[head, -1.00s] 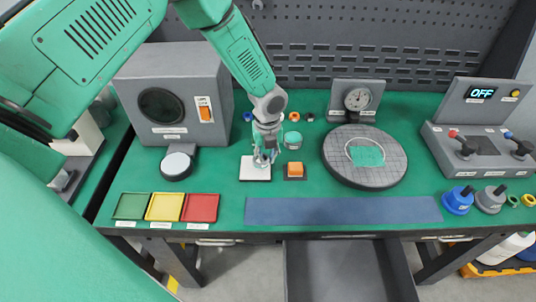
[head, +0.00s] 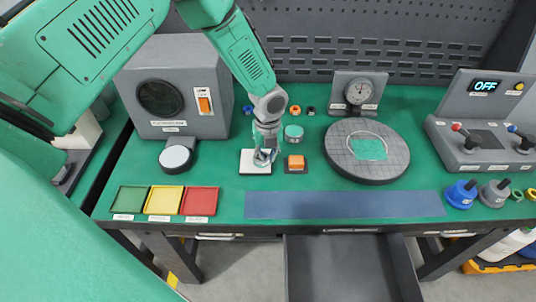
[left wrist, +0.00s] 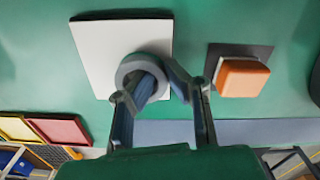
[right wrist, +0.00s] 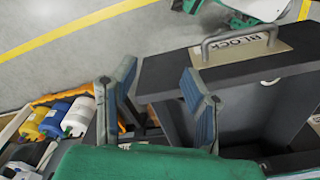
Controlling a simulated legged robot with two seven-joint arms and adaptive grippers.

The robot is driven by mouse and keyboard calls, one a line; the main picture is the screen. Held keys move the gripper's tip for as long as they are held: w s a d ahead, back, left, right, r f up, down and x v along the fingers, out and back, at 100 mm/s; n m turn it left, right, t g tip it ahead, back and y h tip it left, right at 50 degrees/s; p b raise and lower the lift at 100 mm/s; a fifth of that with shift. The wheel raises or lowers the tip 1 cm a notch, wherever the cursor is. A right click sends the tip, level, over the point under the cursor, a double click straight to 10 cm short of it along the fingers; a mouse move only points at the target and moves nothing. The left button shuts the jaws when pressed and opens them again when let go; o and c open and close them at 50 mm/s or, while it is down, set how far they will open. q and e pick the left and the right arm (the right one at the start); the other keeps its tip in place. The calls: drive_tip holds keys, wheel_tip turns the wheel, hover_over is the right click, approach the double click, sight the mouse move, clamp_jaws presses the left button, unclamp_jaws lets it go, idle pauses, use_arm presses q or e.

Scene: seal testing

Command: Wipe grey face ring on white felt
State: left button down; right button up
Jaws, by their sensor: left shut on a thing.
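The white felt (head: 248,166) is a pale square pad on the green bench, left of the orange block. My left gripper (head: 264,160) points down over its right part. In the left wrist view my left gripper (left wrist: 160,84) is shut on the wall of the grey face ring (left wrist: 128,68), with one finger inside the hole and one outside. The ring lies flat against or just above the lower right part of the felt (left wrist: 92,42); I cannot tell whether they touch. My right gripper (right wrist: 160,90) is open and empty, away from the bench top.
An orange block (head: 296,160) on a dark plate stands close right of the felt. A round grey plate (head: 340,165) is further right. Green, yellow and red trays (head: 200,202) and a blue strip (head: 345,205) lie in front. An open drawer (head: 340,265) is below.

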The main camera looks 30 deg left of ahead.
use_arm(q)
drive_tip(key=c, duration=1.8)
unclamp_jaws()
drive_tip(key=shift+o, duration=0.2)
drive_tip(key=shift+r+p, duration=0.25)
drive_tip(key=shift+p, duration=0.1)
clamp_jaws()
drive_tip(key=shift+r, duration=0.15)
drive_tip(key=shift+r+p, duration=0.5)
